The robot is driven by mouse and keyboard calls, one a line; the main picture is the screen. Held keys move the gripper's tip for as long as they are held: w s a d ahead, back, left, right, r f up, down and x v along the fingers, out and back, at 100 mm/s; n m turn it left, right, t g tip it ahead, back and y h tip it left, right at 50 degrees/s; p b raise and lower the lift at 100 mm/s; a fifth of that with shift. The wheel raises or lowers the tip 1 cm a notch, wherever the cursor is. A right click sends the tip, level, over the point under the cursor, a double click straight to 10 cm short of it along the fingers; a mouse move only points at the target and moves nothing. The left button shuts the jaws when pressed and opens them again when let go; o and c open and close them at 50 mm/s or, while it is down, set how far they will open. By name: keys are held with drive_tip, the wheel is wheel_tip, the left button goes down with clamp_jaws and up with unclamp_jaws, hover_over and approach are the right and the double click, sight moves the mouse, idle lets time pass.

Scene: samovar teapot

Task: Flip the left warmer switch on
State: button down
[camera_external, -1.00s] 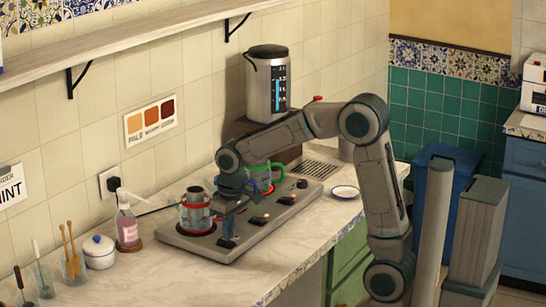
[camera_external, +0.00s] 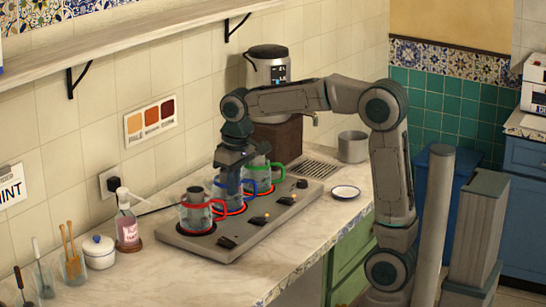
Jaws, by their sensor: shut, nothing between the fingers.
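The grey warmer base (camera_external: 185,243) lies on the counter with three glass pots in a row. The left pot (camera_external: 196,213) has a red band and handle, the middle one (camera_external: 252,188) is blue, the right one (camera_external: 277,165) is green. Dark switches run along the front edge. The left warmer switch (camera_external: 227,242) is at the near left; its position is too small to tell. The middle switch (camera_external: 257,220) and a further one (camera_external: 286,201) have small orange lights beside them. My gripper (camera_external: 229,183) is shut and empty, pointing down by the middle pot, above and clear of the left switch.
A samovar-like urn (camera_external: 268,75) on a brown block and a grey cup (camera_external: 352,147) stand behind to the right. A small saucer (camera_external: 345,192) lies on the right counter. A pink soap bottle (camera_external: 127,228) and white jar (camera_external: 99,252) stand left. The front counter is clear.

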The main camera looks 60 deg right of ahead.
sight(221, 241)
drive_tip(key=shift+r+p, duration=0.1)
drive_tip(key=shift+p, duration=0.25)
drive_tip(key=t+p, duration=0.1)
drive_tip(key=p, duration=0.2)
drive_tip(key=s+t+p, duration=0.1)
drive_tip(key=t+p, duration=0.1)
drive_tip(key=p, duration=0.1)
drive_tip(key=shift+s+a, duration=0.2)
drive_tip(key=shift+s, duration=0.1)
drive_tip(key=shift+f, duration=0.25)
drive_tip(key=x, duration=1.4)
drive_tip(key=shift+s+p, duration=0.35)
drive_tip(key=shift+p, duration=0.3)
